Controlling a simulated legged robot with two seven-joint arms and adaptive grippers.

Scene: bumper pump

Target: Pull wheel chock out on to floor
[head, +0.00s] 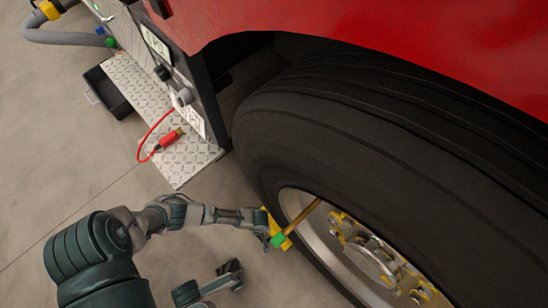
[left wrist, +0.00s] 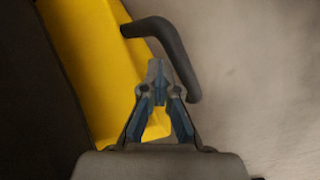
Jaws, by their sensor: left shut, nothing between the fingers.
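The wheel chock (left wrist: 85,55) is yellow with a black bent handle (left wrist: 175,50), close up in the left wrist view, beside the dark tyre. In the head view a yellow piece (head: 287,244) shows at the tyre's lower left edge, partly behind my gripper. My left gripper (left wrist: 157,75) is shut and empty, its tips over the chock's yellow face and just inside the handle's bend. Whether it touches either is unclear. In the head view it is small beside the tyre (head: 350,130). A dark part of mine (head: 230,270), perhaps my right gripper, shows at the bottom, its fingers unclear.
The red truck body (head: 420,40) overhangs the tyre. The hub (head: 370,258) has yellow-marked nuts. A metal step (head: 150,115) with a red cable and plug (head: 168,140) juts out at the upper left. A black bin (head: 105,92) stands beside it. Grey floor (head: 60,150) is open at the left.

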